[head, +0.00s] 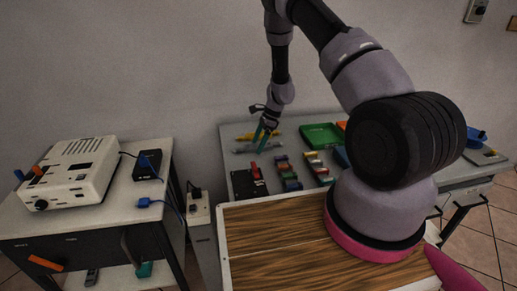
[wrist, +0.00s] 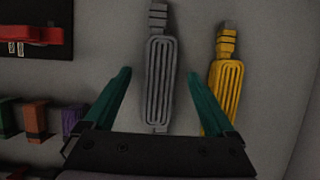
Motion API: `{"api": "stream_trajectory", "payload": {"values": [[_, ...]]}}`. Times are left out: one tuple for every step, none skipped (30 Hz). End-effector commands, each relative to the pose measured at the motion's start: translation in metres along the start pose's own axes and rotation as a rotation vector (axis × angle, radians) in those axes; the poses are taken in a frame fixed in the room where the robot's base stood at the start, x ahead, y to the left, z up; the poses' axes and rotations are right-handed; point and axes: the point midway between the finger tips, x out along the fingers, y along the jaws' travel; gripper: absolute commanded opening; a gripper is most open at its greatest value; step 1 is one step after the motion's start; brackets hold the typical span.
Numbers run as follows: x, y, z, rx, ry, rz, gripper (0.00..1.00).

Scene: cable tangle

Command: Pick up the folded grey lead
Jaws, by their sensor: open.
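The folded grey lead (wrist: 159,85) lies on the table in the wrist view, a flat looped bundle with its plug end toward the top. It lies between the two teal fingers of my gripper (wrist: 112,97), which are spread on either side of it. My gripper is open and empty, and the near end of the lead is partly hidden by it. In the head view my gripper (head: 262,133) is over the back left of the far table, with the grey lead (head: 243,150) small beside it.
A folded yellow lead (wrist: 223,80) lies close to the right finger. A black block with a red part (wrist: 35,28) is at upper left, and coloured blocks (wrist: 35,120) stand at lower left. A green tray (head: 321,136) is on the same table (head: 228,137).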

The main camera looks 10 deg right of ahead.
Motion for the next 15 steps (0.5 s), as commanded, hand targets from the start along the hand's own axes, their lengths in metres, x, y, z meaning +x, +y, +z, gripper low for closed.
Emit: {"api": "stream_trajectory", "payload": {"values": [[0.0017, -0.0001, 0.0000, 0.000, 0.000, 0.000, 0.90], [0.0020, -0.0002, 0.0001, 0.000, 0.000, -0.001, 0.90], [0.0020, -0.0002, 0.0001, 0.000, 0.000, -0.001, 0.90], [0.0019, -0.0002, 0.0002, 0.000, 0.000, -0.001, 0.90], [0.0018, -0.0002, 0.0002, 0.000, 0.000, -0.001, 0.90], [0.0018, -0.0002, 0.0002, 0.000, 0.000, -0.001, 0.90], [0.0017, -0.0002, 0.0002, 0.000, 0.000, -0.001, 0.90], [0.0017, -0.0001, 0.0002, 0.000, 0.000, -0.001, 0.79], [0.0017, -0.0001, 0.0002, 0.000, 0.000, -0.001, 0.63], [0.0017, -0.0001, 0.0002, 0.000, 0.000, 0.000, 0.52], [0.0016, -0.0001, 0.0002, 0.000, 0.000, 0.000, 0.40], [0.0016, -0.0001, 0.0002, 0.000, 0.000, 0.000, 0.25], [0.0016, -0.0001, 0.0002, 0.000, 0.000, 0.000, 0.14], [0.0016, -0.0001, 0.0002, 0.000, 0.000, 0.000, 0.02], [0.0015, -0.0002, 0.0003, 0.000, 0.000, -0.001, 0.00]]}}
